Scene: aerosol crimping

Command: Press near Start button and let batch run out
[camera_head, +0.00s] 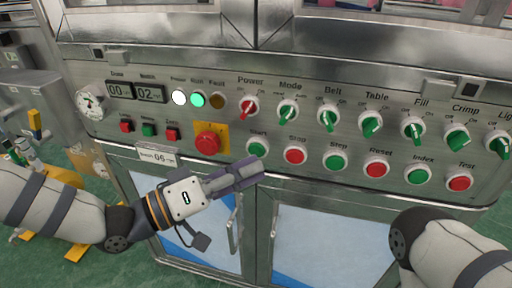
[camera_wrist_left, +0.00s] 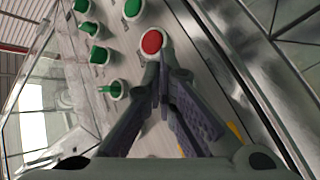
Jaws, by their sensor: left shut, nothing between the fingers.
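The green Start button (camera_head: 257,146) is at the left end of the lower row on the steel control panel, with the red Stop button (camera_head: 295,156) to its right. My left gripper (camera_head: 262,168) is shut and empty, its tips just below the Start button in the head view; contact cannot be told. In the left wrist view the shut fingers (camera_wrist_left: 162,68) point at the panel, just below a red button (camera_wrist_left: 152,43). No Start button shows clearly there. The white lamp (camera_head: 179,97) and green lamp (camera_head: 197,100) are lit. My right gripper is out of view.
A red mushroom button (camera_head: 208,142) on a yellow plate sits left of Start. The counter display (camera_head: 151,94) reads 02, beside one reading 00. Several green selector knobs (camera_head: 328,118) line the upper row; the Power knob (camera_head: 249,107) is red. Cabinet doors (camera_head: 325,240) lie below.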

